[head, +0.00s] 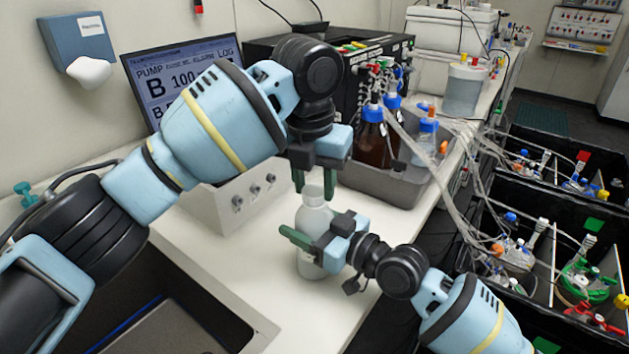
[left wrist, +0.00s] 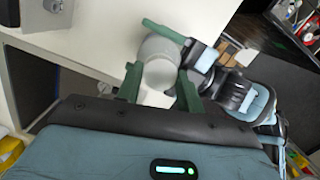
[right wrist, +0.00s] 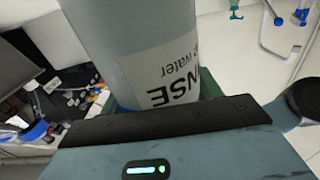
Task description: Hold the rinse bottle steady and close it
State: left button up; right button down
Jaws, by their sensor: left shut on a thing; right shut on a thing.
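The rinse bottle (head: 313,216) stands upright on the white bench in the head view, pale and grey-white. Its cap (head: 314,193) is at the top, between the green fingers of my left gripper (head: 314,188), which is shut on it from above. My right gripper (head: 316,238) is shut around the bottle's body from the right side. In the left wrist view the bottle (left wrist: 158,50) shows below the fingers; the cap's lower edge and thread are not clear. In the right wrist view the bottle (right wrist: 145,45) fills the middle, with part of its "RINSE water" label showing.
A grey tray (head: 372,188) with blue-capped bottles stands behind the bottle to the right. A white box with knobs (head: 232,208) and a monitor (head: 185,85) are behind to the left. A sink (head: 165,325) opens at front left. Black crates (head: 560,215) stand at right.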

pick_arm(q)
jog(key=m, duration=0.3)
jog(key=o, duration=0.9)
jog(key=shift+o, duration=0.2)
jog(key=shift+r, duration=0.1)
jog(key=shift+r, duration=2.15)
jog(key=shift+c, duration=0.5)
